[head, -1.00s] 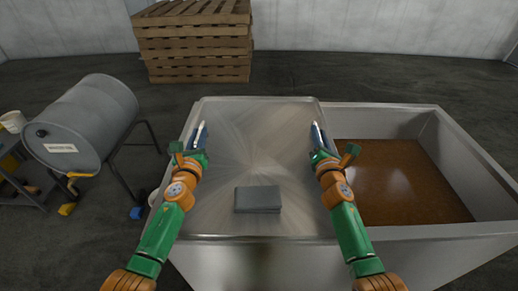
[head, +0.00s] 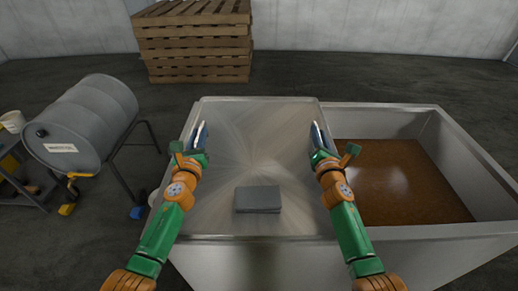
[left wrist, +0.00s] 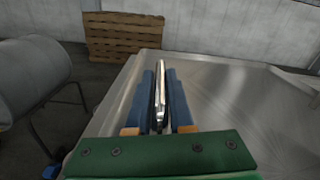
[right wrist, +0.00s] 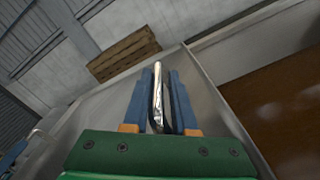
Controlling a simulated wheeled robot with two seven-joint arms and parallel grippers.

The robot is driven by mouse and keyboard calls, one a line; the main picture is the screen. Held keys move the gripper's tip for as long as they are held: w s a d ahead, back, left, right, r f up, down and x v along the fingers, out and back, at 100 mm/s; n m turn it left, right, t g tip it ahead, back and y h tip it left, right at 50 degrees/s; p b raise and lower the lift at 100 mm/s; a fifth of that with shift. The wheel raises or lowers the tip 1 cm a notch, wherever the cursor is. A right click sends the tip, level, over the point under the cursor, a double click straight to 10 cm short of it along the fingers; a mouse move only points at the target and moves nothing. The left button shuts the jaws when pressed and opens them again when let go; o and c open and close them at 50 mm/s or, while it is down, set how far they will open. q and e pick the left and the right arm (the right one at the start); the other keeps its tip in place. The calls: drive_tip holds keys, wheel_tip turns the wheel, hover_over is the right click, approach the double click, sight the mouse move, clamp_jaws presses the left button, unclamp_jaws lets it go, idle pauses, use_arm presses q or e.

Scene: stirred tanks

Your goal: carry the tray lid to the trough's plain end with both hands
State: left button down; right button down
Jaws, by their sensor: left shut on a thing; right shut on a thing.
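The tray lid (head: 262,140) is a wide, brushed-metal sheet lying flat over the left part of the metal trough (head: 405,232). A bright bar handle stands near each of its sides. My left gripper (head: 200,136) is shut on the left handle, which shows between its blue fingers in the left wrist view (left wrist: 160,92). My right gripper (head: 318,136) is shut on the right handle, seen between the fingers in the right wrist view (right wrist: 157,95). The fingers hide the handles' lower parts. I cannot tell any gap between lid and trough.
A dark grey block (head: 257,199) lies on the lid near its front edge. The trough's uncovered right part holds brown liquid (head: 395,180). A grey drum (head: 82,122) on a stand is at the left. Stacked wooden pallets (head: 195,45) stand behind. Floor behind the trough is clear.

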use_arm(q)
drive_tip(key=shift+d, duration=0.4)
use_arm(e)
drive_tip(key=shift+a+r, duration=0.15)
drive_tip(key=shift+a, duration=0.25)
